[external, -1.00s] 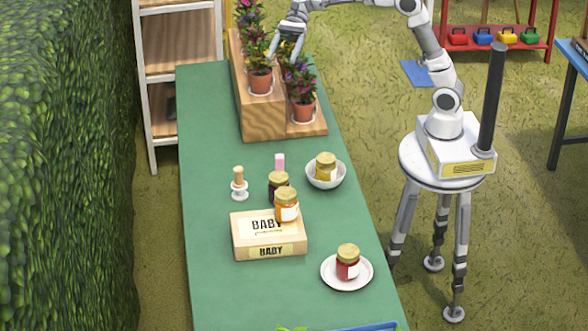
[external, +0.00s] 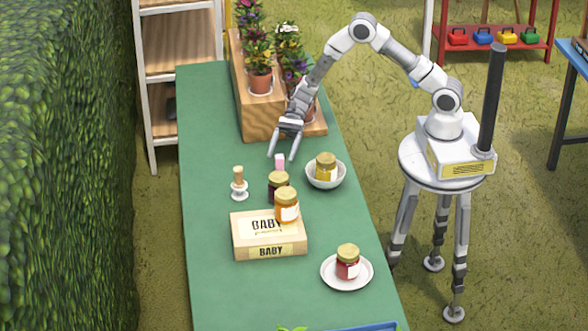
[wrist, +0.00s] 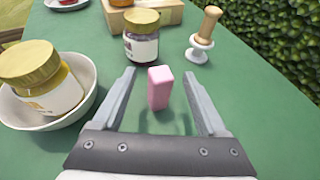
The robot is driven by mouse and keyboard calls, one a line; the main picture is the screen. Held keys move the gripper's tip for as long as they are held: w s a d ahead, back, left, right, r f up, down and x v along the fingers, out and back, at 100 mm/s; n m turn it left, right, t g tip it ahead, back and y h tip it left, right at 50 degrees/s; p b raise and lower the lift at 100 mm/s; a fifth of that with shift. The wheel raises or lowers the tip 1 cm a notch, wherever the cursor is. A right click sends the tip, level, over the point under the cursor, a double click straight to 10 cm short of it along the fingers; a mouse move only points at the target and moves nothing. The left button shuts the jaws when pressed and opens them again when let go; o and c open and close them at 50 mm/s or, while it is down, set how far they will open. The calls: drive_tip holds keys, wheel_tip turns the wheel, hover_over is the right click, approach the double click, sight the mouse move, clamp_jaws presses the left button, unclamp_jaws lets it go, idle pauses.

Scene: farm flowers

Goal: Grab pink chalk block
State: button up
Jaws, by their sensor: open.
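The pink chalk block (external: 279,161) stands upright on the green table, just behind a dark jar in the external view. In the wrist view the pink block (wrist: 159,88) shows between the two fingers, with space on either side of it. My gripper (external: 282,157) is open and points down over the table at the block. It also shows in the wrist view (wrist: 160,83), with nothing held. I cannot tell how far the fingertips are above the table.
A dark jar with a gold lid (wrist: 141,40) stands just beyond the block. A white bowl with a yellow jar (external: 326,172) is close by on the right. An egg cup with a wooden peg (external: 239,184) stands left. Flower pots (external: 260,80) on a wooden stand are behind.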

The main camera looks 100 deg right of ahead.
sight(278, 163)
drive_tip(key=b+x, duration=0.1)
drive_tip(key=x, duration=0.4)
drive_tip(key=shift+w+a+f, duration=0.15)
drive_tip(key=shift+w+f, duration=0.05)
drive_tip(key=shift+f, duration=0.1)
clamp_jaws()
